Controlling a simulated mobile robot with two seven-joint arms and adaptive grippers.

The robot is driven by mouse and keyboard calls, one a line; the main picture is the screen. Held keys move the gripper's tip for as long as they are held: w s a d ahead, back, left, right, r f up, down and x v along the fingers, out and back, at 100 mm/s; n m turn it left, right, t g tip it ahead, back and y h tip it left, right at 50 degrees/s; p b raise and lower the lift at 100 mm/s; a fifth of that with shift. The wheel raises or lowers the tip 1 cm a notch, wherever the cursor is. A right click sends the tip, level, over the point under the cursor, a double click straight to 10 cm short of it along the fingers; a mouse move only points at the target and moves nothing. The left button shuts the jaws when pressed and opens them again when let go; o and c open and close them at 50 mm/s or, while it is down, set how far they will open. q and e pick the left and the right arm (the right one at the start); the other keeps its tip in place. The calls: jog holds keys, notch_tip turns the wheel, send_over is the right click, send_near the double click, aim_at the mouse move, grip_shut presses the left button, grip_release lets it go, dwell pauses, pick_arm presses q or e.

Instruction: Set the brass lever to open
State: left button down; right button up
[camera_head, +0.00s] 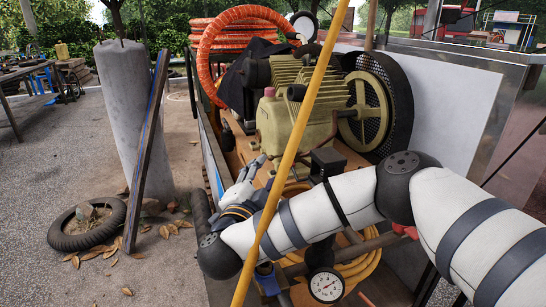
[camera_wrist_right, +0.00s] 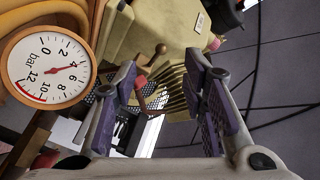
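I cannot make out the brass lever for certain in either view. In the right wrist view a small brown knob (camera_wrist_right: 160,48) shows in front of the yellow-green compressor (camera_wrist_right: 150,22), near my fingertips; I cannot tell if it belongs to the lever. My right gripper (camera_wrist_right: 163,66) has its two fingers spread, with a gap between them and nothing held. In the head view my right gripper (camera_head: 250,176) is beside the left side of the compressor (camera_head: 295,108), and my forearm hides much of the cart's front. My left gripper is in neither view.
A pressure gauge (camera_head: 325,285) sits below my forearm; it also shows in the right wrist view (camera_wrist_right: 48,67). A yellow pole (camera_head: 290,150) crosses in front of my arm. A flywheel (camera_head: 368,110) is at the right.

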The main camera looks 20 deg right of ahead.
aim_at(271, 160)
jog(key=x, duration=0.8)
jog(key=shift+w+b, duration=0.1)
jog(key=shift+b, duration=0.3)
jog(key=shift+f, duration=0.1)
grip_shut()
